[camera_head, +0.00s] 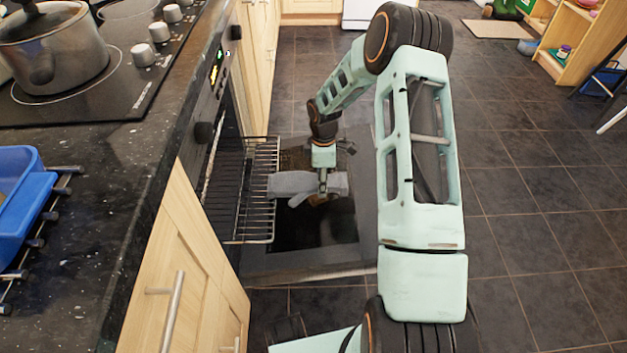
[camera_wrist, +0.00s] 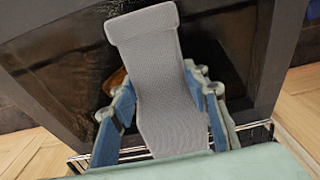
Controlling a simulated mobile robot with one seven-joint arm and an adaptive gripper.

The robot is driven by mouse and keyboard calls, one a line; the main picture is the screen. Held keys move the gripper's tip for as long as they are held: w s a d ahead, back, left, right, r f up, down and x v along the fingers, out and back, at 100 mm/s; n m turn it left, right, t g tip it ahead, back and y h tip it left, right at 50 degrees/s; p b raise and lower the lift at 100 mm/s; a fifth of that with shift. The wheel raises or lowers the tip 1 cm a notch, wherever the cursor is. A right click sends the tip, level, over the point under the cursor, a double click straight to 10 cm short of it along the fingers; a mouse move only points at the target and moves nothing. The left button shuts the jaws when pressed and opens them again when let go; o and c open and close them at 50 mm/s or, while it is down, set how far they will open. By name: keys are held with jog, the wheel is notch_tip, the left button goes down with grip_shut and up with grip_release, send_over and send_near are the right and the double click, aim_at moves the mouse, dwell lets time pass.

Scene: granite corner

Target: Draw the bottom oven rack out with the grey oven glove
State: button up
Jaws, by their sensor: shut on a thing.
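My gripper (camera_head: 322,188) is shut on the grey oven glove (camera_head: 290,185) above the lowered oven door (camera_head: 364,215). In the wrist view the glove (camera_wrist: 155,60) lies between the blue fingers, its wide cuffed end pointing away toward the top. A wire oven rack (camera_head: 262,190) sticks out of the oven over the inner part of the door, just left of the glove. Whether the glove touches the rack is unclear. Some rack wires (camera_wrist: 258,131) show at the bottom of the wrist view, partly hidden by my gripper. The oven's inside is mostly hidden.
The dark worktop (camera_head: 110,180) holds a hob with a steel pot (camera_head: 55,55) and a blue tub (camera_head: 15,190) on a wire drainer. Cabinet doors (camera_head: 190,260) flank the oven. The tiled floor (camera_head: 530,200) to the right is clear; a wooden shelf (camera_head: 575,40) stands far right.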

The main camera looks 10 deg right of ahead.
aim_at(345, 180)
jog(key=shift+d, duration=0.3)
jog(key=shift+s+d+p, duration=0.2)
jog(key=shift+d, duration=0.8)
jog(key=shift+s+d+p, duration=0.2)
jog(key=shift+d, duration=0.8)
jog(key=shift+s+d+p, duration=0.2)
jog(key=shift+d, duration=0.8)
jog(key=shift+s+d+p, duration=0.2)
jog(key=shift+d, duration=0.65)
jog(key=shift+s+d+p, duration=0.15)
jog(key=shift+d, duration=0.7)
jog(key=shift+a+r+p, duration=0.2)
jog(key=shift+r+p, duration=0.45)
jog(key=shift+r, duration=0.25)
jog(key=shift+a+r+p, duration=0.15)
jog(key=shift+r+p, duration=0.5)
jog(key=shift+r, duration=0.25)
